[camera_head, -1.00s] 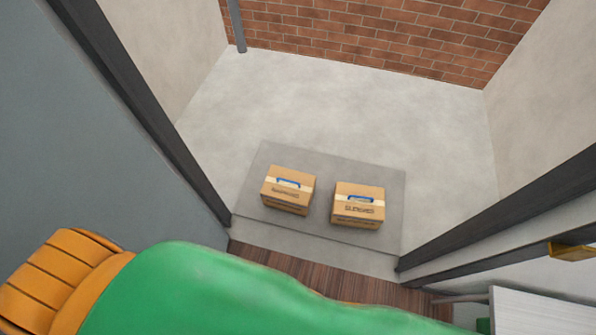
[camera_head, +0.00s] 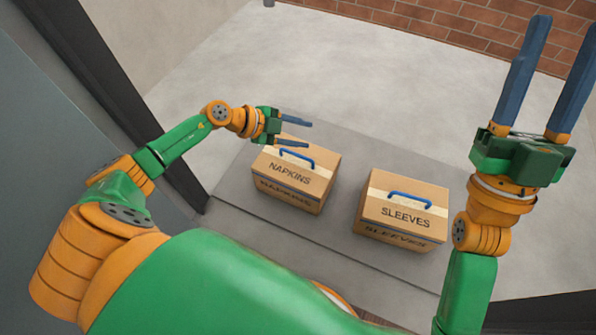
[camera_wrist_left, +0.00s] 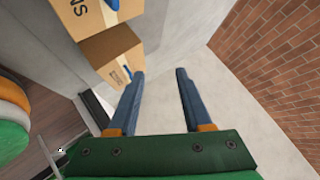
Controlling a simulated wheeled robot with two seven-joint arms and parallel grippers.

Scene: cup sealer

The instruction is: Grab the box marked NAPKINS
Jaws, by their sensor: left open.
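The box marked NAPKINS (camera_head: 293,183) is a brown carton with a pale tape strip and a blue handle (camera_head: 296,154) on top. It stands upright, left of the matching box marked SLEEVES (camera_head: 402,216). My left gripper (camera_head: 308,134) is open and empty, its fingers pointing right over the NAPKINS box's back edge, near the handle. Whether it touches the box, I cannot tell. In the left wrist view its open fingers (camera_wrist_left: 160,73) have bare floor between them, with two cartons to the left. My right gripper (camera_head: 568,30) is open and empty, pointing up at the right.
Both boxes stand on a low grey platform (camera_head: 250,230) with a narrow gap between them. A dark door frame (camera_head: 110,85) rises at the left. The pale floor (camera_head: 390,95) behind is clear up to the brick wall (camera_head: 470,30).

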